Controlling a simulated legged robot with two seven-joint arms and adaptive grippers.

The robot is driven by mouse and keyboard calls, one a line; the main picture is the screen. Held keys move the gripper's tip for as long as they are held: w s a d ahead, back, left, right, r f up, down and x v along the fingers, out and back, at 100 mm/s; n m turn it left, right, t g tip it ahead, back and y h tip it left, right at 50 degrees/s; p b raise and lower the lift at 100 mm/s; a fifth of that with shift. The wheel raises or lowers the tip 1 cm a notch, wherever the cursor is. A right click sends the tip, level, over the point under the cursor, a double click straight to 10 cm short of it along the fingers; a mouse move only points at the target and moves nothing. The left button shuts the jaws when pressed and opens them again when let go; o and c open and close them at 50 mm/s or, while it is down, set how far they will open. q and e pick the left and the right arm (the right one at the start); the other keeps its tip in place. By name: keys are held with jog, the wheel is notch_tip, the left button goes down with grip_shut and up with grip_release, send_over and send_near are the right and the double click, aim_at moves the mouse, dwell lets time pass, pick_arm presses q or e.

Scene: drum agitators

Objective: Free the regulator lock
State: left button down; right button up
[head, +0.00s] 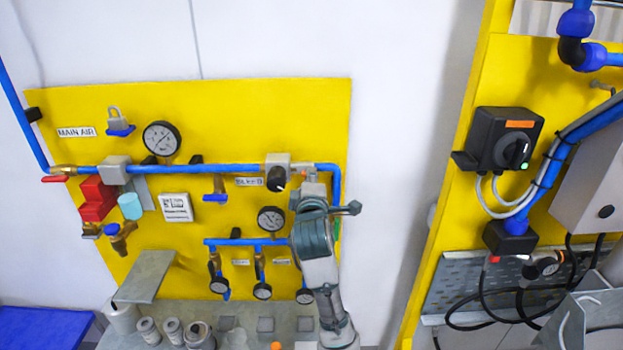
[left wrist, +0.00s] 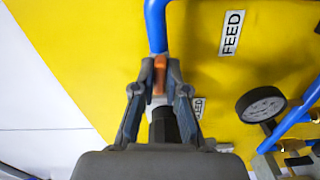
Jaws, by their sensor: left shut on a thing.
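My left gripper (head: 312,185) reaches up to the right edge of the yellow panel (head: 190,100), by the right end of the upper blue pipe (head: 225,168). In the left wrist view my left gripper (left wrist: 160,78) is shut on an orange-brown piece (left wrist: 160,65) just below a blue pipe (left wrist: 155,25). A black ribbed part (left wrist: 163,125) shows between the fingers, nearer the palm. I cannot tell for sure which part is the regulator lock; the gripper hides much of this spot in the head view. My right gripper is not in view.
A gauge (head: 271,219) and lower blue pipe (head: 245,242) are close left of my arm. A grey ledge (head: 240,310) with small parts lies below. Another yellow panel (head: 455,190) stands right, past bare white wall.

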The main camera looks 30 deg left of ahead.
pick_arm(q)
jog(key=shift+n, duration=0.6)
jog(key=shift+f, duration=0.1)
jog(key=c, duration=1.2)
grip_release()
jog(key=shift+w, duration=0.1)
jog(key=v, duration=1.2)
jog(key=shift+a+f, duration=0.1)
